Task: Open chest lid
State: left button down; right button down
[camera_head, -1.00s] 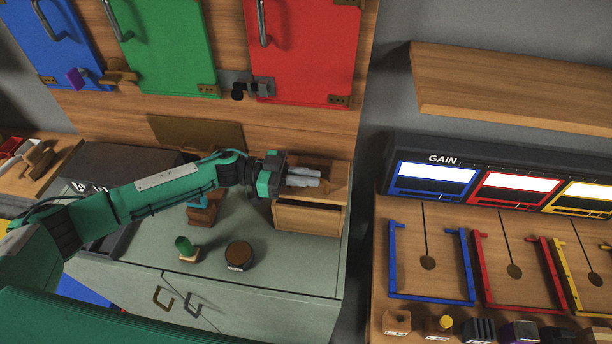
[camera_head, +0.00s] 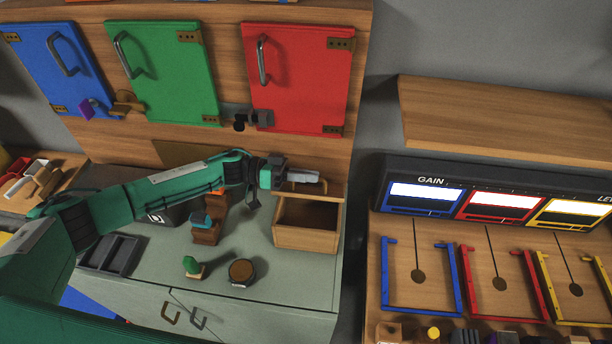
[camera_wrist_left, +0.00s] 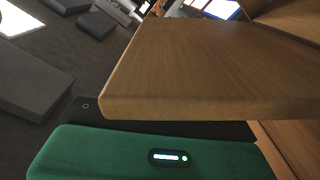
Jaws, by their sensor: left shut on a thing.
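The wooden chest (camera_head: 305,240) stands on the right end of the grey-green cabinet top, with its hollow inside showing in the head view. Its lid (camera_head: 333,190) is raised above the front opening and seen nearly edge-on. My left gripper (camera_head: 308,177) is at the raised lid and shut on it; the exact contact is hard to see. In the left wrist view the lid (camera_wrist_left: 210,70) fills much of the picture as a close wooden board, and the gripper fingers are hidden. My right gripper is not in view.
A green-topped piece (camera_head: 192,267) and a round brown-topped item (camera_head: 242,271) stand in front of the chest. Red (camera_head: 298,80) and green (camera_head: 163,72) doors are on the panel behind. A wooden shelf (camera_head: 500,120) juts out right.

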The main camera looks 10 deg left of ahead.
pick_arm(q)
jog(key=shift+a+f, duration=0.1)
jog(key=shift+f, duration=0.05)
jog(key=c, duration=1.7)
grip_release()
jog(key=shift+o, duration=1)
jog(key=shift+w, duration=0.2)
jog(key=shift+s+a, duration=0.1)
jog(key=shift+a, duration=0.1)
jog(key=a+b, duration=0.5)
jog(key=a, duration=0.8)
jog(key=shift+a, duration=0.2)
